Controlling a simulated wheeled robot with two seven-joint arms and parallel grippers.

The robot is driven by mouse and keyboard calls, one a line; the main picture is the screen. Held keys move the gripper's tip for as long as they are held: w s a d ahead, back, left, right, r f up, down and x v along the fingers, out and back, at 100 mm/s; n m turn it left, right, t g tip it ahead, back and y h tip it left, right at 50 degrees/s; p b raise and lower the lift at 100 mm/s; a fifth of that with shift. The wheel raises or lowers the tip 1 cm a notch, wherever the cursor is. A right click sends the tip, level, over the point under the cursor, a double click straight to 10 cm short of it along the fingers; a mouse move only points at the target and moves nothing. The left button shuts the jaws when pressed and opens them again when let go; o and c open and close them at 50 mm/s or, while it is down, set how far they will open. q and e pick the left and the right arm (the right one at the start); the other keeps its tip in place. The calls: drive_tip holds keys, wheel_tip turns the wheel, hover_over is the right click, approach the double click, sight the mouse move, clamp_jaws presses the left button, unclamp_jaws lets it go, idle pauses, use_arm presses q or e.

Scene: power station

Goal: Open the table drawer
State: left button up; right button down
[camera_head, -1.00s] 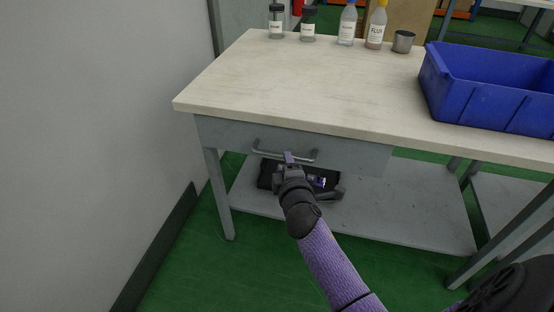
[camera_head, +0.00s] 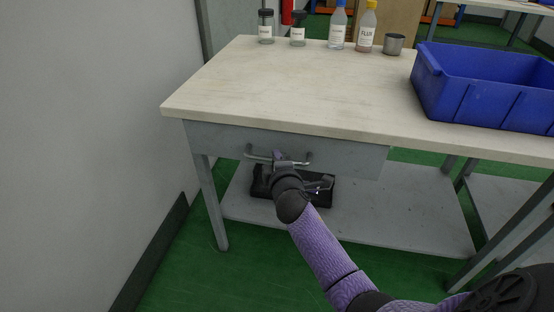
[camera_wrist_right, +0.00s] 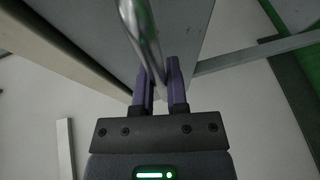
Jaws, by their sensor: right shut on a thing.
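The table drawer (camera_head: 345,158) is a grey front under the light wooden tabletop, and it looks closed. Its metal bar handle (camera_head: 258,157) runs across the left part of the front. My right gripper (camera_head: 278,158) is at the middle of the handle. In the right wrist view the handle (camera_wrist_right: 140,35) passes down between the two purple fingers of the gripper (camera_wrist_right: 159,88), which are shut on it. My left gripper is not in view.
The table (camera_head: 270,85) carries a blue crate (camera_head: 480,95) at right and several bottles and a metal cup (camera_head: 394,44) at the back. A black tray (camera_head: 262,185) lies on the lower shelf (camera_head: 390,215). A wall (camera_head: 80,130) stands at left.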

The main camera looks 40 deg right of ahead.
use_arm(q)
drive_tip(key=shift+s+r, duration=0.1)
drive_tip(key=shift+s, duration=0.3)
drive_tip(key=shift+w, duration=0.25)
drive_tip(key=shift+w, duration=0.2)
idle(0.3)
